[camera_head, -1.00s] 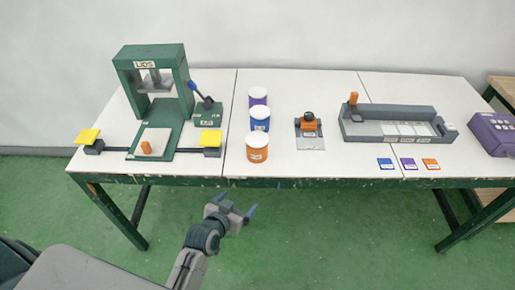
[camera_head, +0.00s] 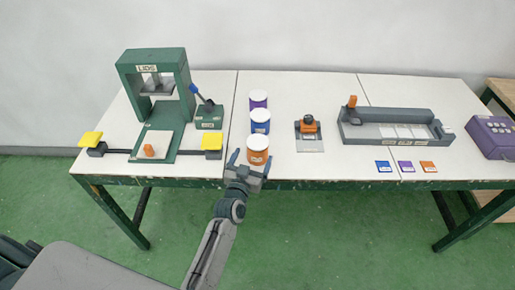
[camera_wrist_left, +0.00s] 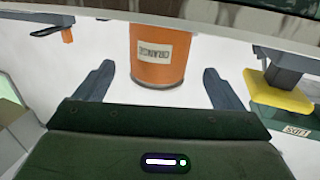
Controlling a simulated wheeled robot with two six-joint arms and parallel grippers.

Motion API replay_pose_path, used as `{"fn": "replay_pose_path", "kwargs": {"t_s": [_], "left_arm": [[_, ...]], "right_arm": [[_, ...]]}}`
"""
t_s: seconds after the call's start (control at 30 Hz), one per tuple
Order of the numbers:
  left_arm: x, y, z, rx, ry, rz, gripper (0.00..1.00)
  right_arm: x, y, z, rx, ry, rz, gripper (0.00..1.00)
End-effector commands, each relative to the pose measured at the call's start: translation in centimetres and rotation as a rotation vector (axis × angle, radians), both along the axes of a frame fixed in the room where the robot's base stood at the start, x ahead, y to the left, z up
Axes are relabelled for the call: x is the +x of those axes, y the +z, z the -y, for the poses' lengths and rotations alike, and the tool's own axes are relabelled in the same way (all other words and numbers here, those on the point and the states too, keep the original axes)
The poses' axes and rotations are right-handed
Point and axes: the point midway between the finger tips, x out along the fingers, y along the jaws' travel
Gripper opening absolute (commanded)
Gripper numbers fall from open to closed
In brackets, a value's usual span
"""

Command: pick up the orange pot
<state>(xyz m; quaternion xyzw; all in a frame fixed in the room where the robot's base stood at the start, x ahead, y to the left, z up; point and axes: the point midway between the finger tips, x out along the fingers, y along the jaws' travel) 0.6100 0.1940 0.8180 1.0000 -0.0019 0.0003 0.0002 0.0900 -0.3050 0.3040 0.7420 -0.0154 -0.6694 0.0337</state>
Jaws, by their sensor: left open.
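The orange pot (camera_head: 257,153) has a white lid and stands upright at the front of the table, nearest in a row of pots. My left gripper (camera_head: 251,163) is open at the table's front edge, with its fingers pointing at the pot. In the left wrist view the orange pot (camera_wrist_left: 158,58) with its label sits ahead and between the two spread fingers of the left gripper (camera_wrist_left: 158,85), with white gaps on both sides. My right gripper is not in view.
A blue pot (camera_head: 260,121) and a purple pot (camera_head: 258,100) stand behind. The green lid press (camera_head: 183,75) with yellow pads is at the left. An orange-topped device (camera_head: 309,128) stands to the right, before a long grey fixture (camera_head: 388,132). Coloured cards (camera_head: 406,166) lie at the front right.

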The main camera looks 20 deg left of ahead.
Motion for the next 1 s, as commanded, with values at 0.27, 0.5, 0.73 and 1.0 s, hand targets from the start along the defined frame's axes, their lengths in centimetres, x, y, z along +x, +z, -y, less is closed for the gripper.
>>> {"fn": "replay_pose_path", "kwargs": {"t_s": [0.27, 0.5, 0.73, 1.0], "left_arm": [[2.6, 0.7, 0.1, 0.000, 0.000, 0.000, 0.90], [5.6, 0.5, 0.2, 0.000, 0.000, -0.001, 0.90], [6.0, 0.5, 0.1, 0.000, 0.000, -0.001, 0.90], [6.0, 0.5, 0.2, 0.000, 0.000, -0.001, 0.50]], "right_arm": [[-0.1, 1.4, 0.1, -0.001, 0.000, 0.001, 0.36], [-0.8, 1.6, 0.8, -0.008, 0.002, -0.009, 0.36], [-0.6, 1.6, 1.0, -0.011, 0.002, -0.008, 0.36], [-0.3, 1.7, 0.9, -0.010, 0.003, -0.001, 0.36]]}}
